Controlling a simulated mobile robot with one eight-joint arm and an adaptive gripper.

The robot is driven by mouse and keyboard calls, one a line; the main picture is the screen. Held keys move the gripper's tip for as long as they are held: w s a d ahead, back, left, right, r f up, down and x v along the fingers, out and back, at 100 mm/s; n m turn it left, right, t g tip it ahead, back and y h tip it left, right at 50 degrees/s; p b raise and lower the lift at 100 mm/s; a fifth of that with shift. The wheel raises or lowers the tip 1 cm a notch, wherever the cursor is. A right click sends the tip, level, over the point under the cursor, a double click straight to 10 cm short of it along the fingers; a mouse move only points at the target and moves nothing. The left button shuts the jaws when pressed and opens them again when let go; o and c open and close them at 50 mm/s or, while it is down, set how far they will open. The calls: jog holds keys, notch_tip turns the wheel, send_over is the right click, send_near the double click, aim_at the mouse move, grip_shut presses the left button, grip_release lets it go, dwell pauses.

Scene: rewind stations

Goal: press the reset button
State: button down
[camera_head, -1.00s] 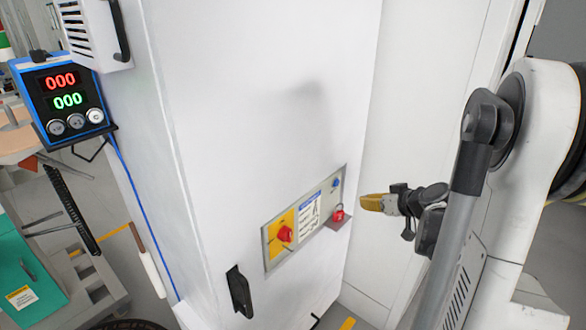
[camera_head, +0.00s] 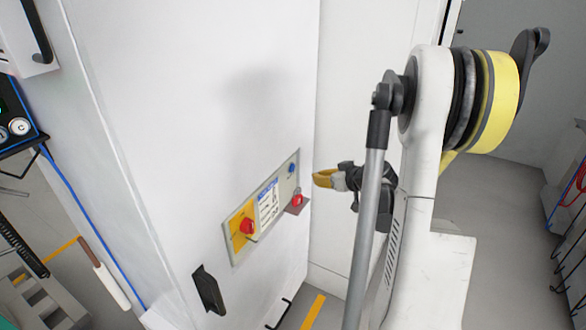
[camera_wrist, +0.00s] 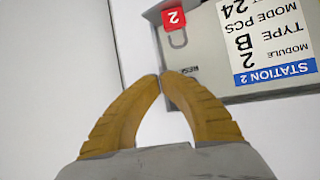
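The control panel (camera_head: 262,207) is on the white cabinet's face, with a small blue button (camera_head: 291,169) at its upper right end. A grey plate edge with lettering starting "RESE" (camera_wrist: 190,70) shows in the wrist view; the button itself cannot be made out there. My gripper (camera_head: 314,179) is just right of the panel's right end, slightly lower than the blue button and apart from it in the head view. In the wrist view my gripper's yellow fingers (camera_wrist: 160,76) meet at the tips, with nothing seen between them.
A red padlock (camera_head: 297,199) marked 2 sits below the blue button; it also shows in the wrist view (camera_wrist: 173,17). A red rotary switch (camera_head: 246,226) on yellow and a Station 2 label (camera_wrist: 270,40) share the panel. A black handle (camera_head: 208,290) sticks out below.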

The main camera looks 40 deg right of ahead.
jog(key=shift+w+a, duration=0.35)
jog(key=shift+w, duration=0.5)
jog(key=shift+w+a, duration=0.35)
jog(key=shift+w, duration=0.5)
jog(key=shift+w+a, duration=0.35)
jog(key=shift+w, duration=0.5)
jog(key=shift+w, duration=0.15)
jog(key=shift+w+a, duration=0.15)
jog(key=shift+w, duration=0.1)
jog(key=shift+w+a, duration=0.15)
jog(key=shift+w, duration=0.2)
jog(key=shift+s, duration=0.1)
jog(key=shift+s+d+b, duration=0.3)
jog(key=shift+s+b, duration=0.05)
jog(key=shift+s, duration=0.3)
jog(key=s, duration=0.1)
jog(key=s+d, duration=0.1)
jog(key=s, duration=0.1)
jog(key=s+d, duration=0.1)
jog(key=shift+s, duration=0.3)
dwell(0.3)
